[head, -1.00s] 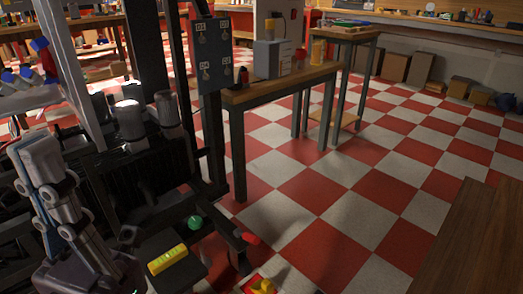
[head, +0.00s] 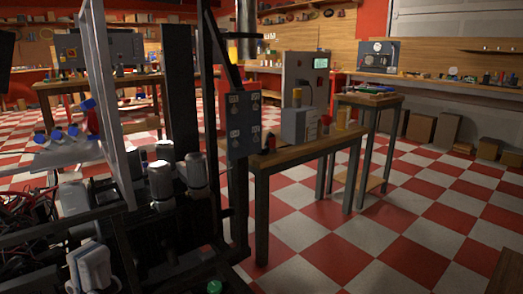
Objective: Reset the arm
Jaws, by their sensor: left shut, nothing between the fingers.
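My left gripper (head: 90,262) shows at the bottom left of the head view, pale grey and pointing up. Its fingers are together with nothing between them, and the lower part of the arm is cut off by the picture edge. It stands in front of a dark machine frame, apart from the tables. My right gripper and arm are out of view.
A dark panel with switches (head: 243,125) hangs on the frame's post. Right of it, a wooden table (head: 280,158) bears a grey box (head: 299,126). A taller small table (head: 368,101) stands behind. The checkered floor (head: 400,225) at right is clear.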

